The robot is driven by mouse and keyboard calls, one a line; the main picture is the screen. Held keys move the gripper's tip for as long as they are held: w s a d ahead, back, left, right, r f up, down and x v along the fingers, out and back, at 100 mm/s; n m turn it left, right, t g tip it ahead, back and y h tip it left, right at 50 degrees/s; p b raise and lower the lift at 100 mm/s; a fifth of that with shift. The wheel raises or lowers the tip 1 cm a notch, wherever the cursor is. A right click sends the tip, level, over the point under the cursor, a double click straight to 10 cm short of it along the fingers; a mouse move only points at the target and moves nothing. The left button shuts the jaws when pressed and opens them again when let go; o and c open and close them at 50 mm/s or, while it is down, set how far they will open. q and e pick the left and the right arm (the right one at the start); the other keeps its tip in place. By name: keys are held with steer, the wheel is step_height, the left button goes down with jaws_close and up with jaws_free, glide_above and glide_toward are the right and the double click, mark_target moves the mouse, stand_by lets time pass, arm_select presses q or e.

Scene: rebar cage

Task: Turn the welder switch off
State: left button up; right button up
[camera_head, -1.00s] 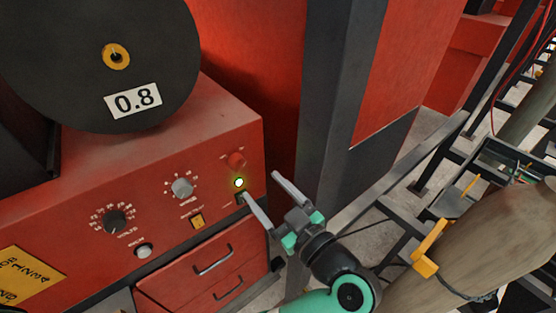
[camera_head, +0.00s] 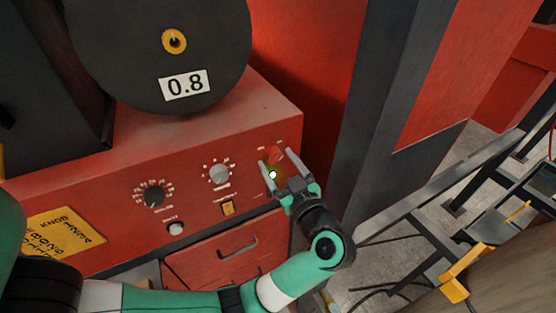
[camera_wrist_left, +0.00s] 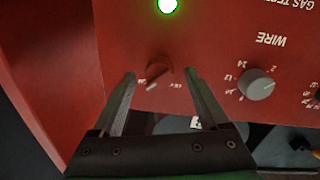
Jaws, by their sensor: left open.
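The red welder (camera_head: 110,170) has a front panel with dials. A red knob (camera_head: 273,155) sits at the panel's upper right, and a lit green lamp (camera_head: 272,174) is just below it. My left gripper (camera_head: 277,157) is open at the panel, with a finger on either side of the red knob. In the left wrist view the panel lettering is inverted, and the red knob (camera_wrist_left: 157,70) lies between the open fingertips (camera_wrist_left: 159,74). The lit lamp (camera_wrist_left: 168,5) is at that view's top edge. I cannot tell whether the fingers touch the knob. The panel below the lamp is hidden by my gripper.
A grey dial (camera_head: 219,174), a black dial (camera_head: 154,195) and a yellow switch (camera_head: 228,208) are left of the gripper. A black wire spool (camera_head: 160,50) stands above. A dark upright post (camera_head: 375,120) is close on the right. Drawers (camera_head: 225,255) lie below.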

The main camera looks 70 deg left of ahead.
arm_select(q)
steer(key=shift+a, duration=0.25)
jaws_close()
